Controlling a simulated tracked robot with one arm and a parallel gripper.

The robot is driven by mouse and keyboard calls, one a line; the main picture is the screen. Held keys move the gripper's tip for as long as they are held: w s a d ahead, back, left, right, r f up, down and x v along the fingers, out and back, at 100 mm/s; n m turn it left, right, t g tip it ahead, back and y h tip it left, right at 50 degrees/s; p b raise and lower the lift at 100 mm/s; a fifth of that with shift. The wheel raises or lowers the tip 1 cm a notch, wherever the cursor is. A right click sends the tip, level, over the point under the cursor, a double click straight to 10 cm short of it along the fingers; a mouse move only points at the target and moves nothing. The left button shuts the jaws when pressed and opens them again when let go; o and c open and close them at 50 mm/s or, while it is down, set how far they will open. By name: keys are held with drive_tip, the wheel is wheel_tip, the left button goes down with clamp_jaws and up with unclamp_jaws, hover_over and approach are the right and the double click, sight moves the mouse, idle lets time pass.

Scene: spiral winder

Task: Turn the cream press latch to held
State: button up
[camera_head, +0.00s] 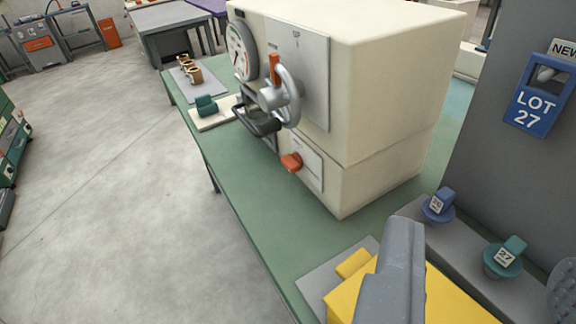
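The cream press (385,75) is a large cream box on the green table. Its lower front carries a small light plate with an orange knob (291,162); this looks like the latch, but the plate's marks are too small to read, so I cannot tell its setting. Higher up, a grey panel (312,85) bears a metal handwheel (285,95) and an upright orange lever (275,68). A round dial (240,50) sits beside the panel. No finger of my gripper can be made out, and nothing touches the knob.
A yellow machine (455,305) with a thick grey bar (395,270) stands close at the bottom. Blue (438,205) and teal (503,258) tagged knobs and a blue LOT 27 holder (540,95) are at right. Open concrete floor (110,200) lies left of the green table (225,180).

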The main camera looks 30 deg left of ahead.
drive_tip(key=w+a+f+n+g+h+p, duration=0.15)
drive_tip(key=w+f+g+h+p, duration=0.35)
drive_tip(key=w+f, duration=0.65)
drive_tip(key=n+t+p, duration=0.7)
drive_tip(key=n+p, duration=0.4)
drive_tip(key=n, duration=0.3)
approach(287, 168)
drive_tip(key=shift+m, duration=0.25)
drive_tip(key=x, duration=0.9)
drive_tip(key=shift+a, duration=0.1)
clamp_jaws()
